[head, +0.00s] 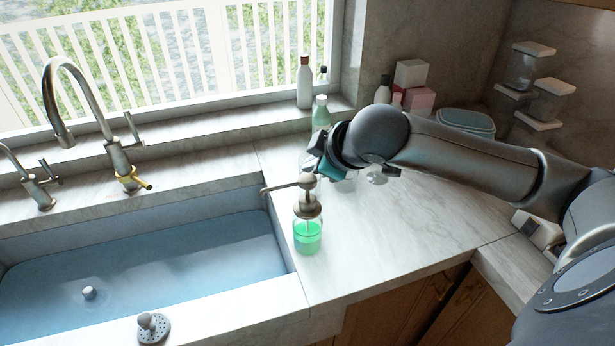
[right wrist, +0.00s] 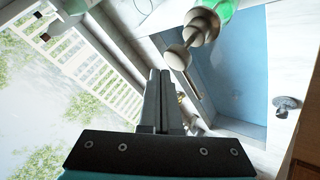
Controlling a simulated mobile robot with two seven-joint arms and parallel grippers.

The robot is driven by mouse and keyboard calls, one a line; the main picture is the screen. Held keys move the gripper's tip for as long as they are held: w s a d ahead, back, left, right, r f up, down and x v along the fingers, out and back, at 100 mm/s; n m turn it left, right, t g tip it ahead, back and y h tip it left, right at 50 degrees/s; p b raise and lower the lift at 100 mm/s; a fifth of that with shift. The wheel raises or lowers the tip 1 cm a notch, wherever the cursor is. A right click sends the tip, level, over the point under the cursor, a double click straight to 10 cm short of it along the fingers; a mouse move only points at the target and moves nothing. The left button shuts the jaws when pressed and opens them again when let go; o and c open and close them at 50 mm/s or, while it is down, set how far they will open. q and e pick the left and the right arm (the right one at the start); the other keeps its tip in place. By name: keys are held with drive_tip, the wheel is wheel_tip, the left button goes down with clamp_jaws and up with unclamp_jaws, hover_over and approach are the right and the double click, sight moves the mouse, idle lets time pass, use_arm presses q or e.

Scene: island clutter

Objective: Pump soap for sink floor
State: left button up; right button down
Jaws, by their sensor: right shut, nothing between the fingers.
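The soap dispenser (head: 307,236) is a clear bottle of green soap with a metal pump. It stands upright on the counter at the sink's right edge. Its spout points left over the sink (head: 283,303). My right gripper (head: 317,163) is by the pump's top; the head view does not settle whether they touch. In the right wrist view my right gripper (right wrist: 161,78) has its fingers together and empty. The pump head (right wrist: 178,57) shows just beside the fingertips there, with green soap (right wrist: 226,8) behind it. The sink floor is bluish. My left gripper is out of view.
A faucet (head: 112,150) stands behind the sink. A strainer plug (head: 153,328) lies on the front rim. A green bottle (head: 321,113), boxes (head: 411,73) and a lidded container (head: 465,122) stand behind my right arm. The front right counter is clear.

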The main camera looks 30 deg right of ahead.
sight(309, 178)
drive_tip(key=shift+f, duration=0.4)
drive_tip(key=shift+f+b, duration=0.45)
drive_tip(key=shift+f, duration=0.65)
idle(0.9)
drive_tip(key=shift+r, duration=0.1)
drive_tip(key=shift+r+p, duration=1.4)
drive_tip(key=shift+p, duration=0.3)
wheel_tip(309, 178, up, 5)
drive_tip(key=p, duration=0.6)
drive_tip(key=shift+r, duration=0.1)
